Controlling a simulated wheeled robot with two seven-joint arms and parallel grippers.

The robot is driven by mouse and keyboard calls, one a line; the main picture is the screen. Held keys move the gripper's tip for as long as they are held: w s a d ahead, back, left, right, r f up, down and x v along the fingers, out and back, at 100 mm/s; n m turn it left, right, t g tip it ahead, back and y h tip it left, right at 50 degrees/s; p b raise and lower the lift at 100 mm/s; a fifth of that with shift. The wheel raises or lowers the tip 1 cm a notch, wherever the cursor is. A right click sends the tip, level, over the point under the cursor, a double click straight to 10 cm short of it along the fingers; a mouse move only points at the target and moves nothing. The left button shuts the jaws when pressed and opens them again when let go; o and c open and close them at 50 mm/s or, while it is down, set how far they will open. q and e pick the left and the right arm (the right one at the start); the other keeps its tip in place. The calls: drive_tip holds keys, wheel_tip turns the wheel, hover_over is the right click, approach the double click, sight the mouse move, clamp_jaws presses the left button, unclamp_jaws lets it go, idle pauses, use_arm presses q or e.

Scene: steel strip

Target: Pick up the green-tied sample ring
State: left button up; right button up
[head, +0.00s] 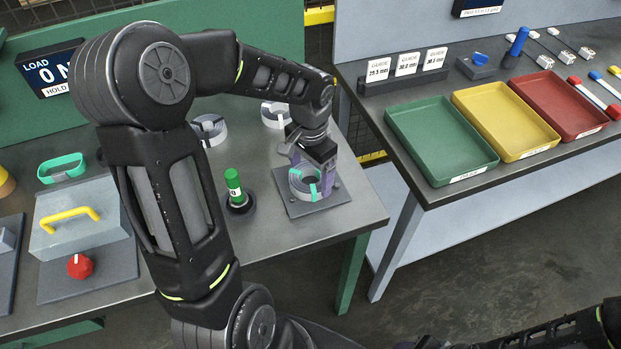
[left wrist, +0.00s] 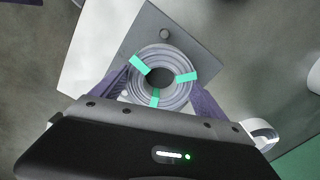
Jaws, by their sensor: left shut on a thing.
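The green-tied sample ring (head: 301,187) is a grey coil of strip with green ties. It sits on a square grey plate (head: 334,198) near the table's right corner. My left gripper (head: 312,178) reaches down over it, with its purple fingers on either side of the coil, shut on it. In the left wrist view the ring (left wrist: 180,96) lies between the two purple fingers (left wrist: 158,95), with three green ties showing. The ring appears to be on or just above the plate; I cannot tell which. My right gripper is not visible; only part of my right arm shows at lower right.
Two other coils (head: 210,129) (head: 275,114) lie behind on the same table. A green-capped cylinder (head: 234,186) stands left of the plate. A clear box with a yellow handle (head: 72,219) is at left. Green (head: 443,145), yellow (head: 507,123) and red (head: 563,107) trays stand on the right bench, across a gap.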

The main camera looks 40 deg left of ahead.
use_arm(q)
drive_tip(key=c, duration=1)
drive_tip(key=shift+r, duration=0.1)
wheel_tip(320, 180, up, 10)
drive_tip(key=shift+f+b, duration=0.1)
drive_tip(key=shift+b, duration=0.5)
